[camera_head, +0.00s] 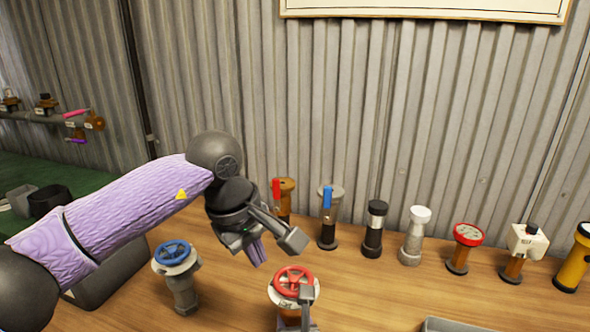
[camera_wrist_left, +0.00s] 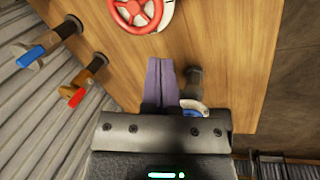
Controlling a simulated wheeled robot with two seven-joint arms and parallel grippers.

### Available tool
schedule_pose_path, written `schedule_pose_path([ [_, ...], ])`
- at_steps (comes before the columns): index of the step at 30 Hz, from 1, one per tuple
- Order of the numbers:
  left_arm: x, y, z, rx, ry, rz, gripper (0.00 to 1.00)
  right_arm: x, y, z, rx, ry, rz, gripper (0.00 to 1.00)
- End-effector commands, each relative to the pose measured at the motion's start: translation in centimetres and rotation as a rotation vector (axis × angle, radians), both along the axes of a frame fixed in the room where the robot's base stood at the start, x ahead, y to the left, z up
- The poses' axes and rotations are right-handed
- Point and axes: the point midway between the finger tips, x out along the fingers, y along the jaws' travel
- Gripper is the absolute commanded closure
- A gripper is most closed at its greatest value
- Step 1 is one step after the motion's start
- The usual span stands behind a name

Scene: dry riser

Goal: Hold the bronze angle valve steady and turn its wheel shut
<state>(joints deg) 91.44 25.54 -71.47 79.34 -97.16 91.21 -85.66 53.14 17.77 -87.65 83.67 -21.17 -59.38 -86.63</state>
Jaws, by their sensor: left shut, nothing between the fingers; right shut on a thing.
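The angle valve with a red wheel (camera_head: 293,281) stands at the bottom middle of the head view. Its body below the pale collar looks bronze and is mostly cut off or hidden. The red wheel also shows at the top of the left wrist view (camera_wrist_left: 150,12). My left gripper (camera_head: 258,263) is shut and empty, its purple fingers pointing down, above and to the left of the red wheel and apart from it. My right gripper (camera_head: 305,296) shows only as a grey part at the valve's right front. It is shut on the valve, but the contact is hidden.
A blue-wheel valve (camera_head: 174,253) stands to the left. Behind stand a red-lever valve (camera_head: 284,196), a blue-lever valve (camera_head: 327,215), and several other fittings. A grey tray (camera_head: 455,325) lies at the front right. The wooden tabletop (camera_head: 385,290) is clear right of the red wheel.

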Motion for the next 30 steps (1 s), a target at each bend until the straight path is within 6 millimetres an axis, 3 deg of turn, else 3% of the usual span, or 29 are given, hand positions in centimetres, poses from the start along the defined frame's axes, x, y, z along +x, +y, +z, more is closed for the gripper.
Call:
schedule_pose_path([
  [2,-0.1,-0.1,0.0,0.0,0.0,-0.001,1.0,0.0,0.0,0.1,0.0,-0.002,0.0,1.0],
  [9,-2.9,-3.2,0.9,0.008,0.001,-0.003,1.0,0.0,0.0,0.1,0.0,-0.002,0.0,1.0],
  [21,-2.9,-3.2,-4.9,0.009,0.004,0.001,1.0,0.0,0.0,0.1,0.0,-0.002,0.0,1.0],
  [30,-2.9,-3.2,-6.0,0.01,0.001,-0.001,1.0,0.0,0.0,0.1,0.0,-0.002,0.0,1.0],
])
